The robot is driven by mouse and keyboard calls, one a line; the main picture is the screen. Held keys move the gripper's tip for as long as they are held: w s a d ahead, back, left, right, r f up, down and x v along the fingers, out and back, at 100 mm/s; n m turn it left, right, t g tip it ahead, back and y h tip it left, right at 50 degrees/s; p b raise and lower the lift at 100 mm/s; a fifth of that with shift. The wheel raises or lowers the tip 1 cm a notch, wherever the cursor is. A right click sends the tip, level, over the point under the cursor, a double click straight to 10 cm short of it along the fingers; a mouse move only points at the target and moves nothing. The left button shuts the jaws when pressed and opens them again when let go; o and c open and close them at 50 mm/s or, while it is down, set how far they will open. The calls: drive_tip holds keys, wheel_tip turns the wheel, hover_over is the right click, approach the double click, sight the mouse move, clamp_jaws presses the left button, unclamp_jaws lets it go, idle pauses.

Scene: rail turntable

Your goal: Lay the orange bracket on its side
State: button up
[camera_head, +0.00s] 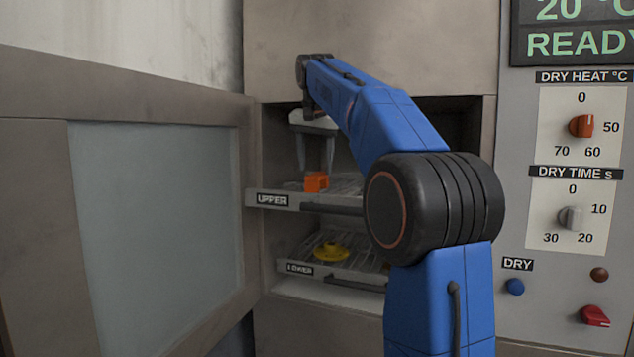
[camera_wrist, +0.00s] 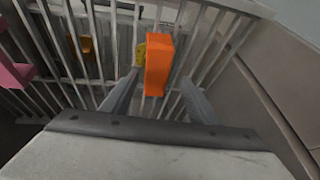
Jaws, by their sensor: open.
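The orange bracket (camera_head: 316,182) sits on the wire rack of the upper drawer (camera_head: 300,200), near its front left. In the wrist view the bracket (camera_wrist: 158,65) shows as an orange block on the rack bars, just beyond my fingertips and roughly between their lines. My gripper (camera_head: 315,172) points down above the rack at the bracket, and its two fingers also show in the wrist view (camera_wrist: 158,85). The fingers are apart, with nothing seen held between them. Whether a finger touches the bracket I cannot tell.
A yellow part (camera_head: 331,251) lies on the lower drawer (camera_head: 330,275). A pink object (camera_wrist: 14,72) shows at the left of the wrist view. The cabinet door (camera_head: 150,200) stands open at left. The control panel (camera_head: 570,180) is at right. My arm hides part of the opening.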

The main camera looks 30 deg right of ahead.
sight(317, 174)
drive_tip(key=shift+s+x, duration=0.1)
drive_tip(key=shift+x, duration=1.1)
drive_tip(key=shift+s+x, duration=0.15)
drive_tip(key=shift+x, duration=1)
drive_tip(key=shift+d, duration=0.15)
drive_tip(key=shift+c, duration=0.2)
drive_tip(key=c, duration=1.3)
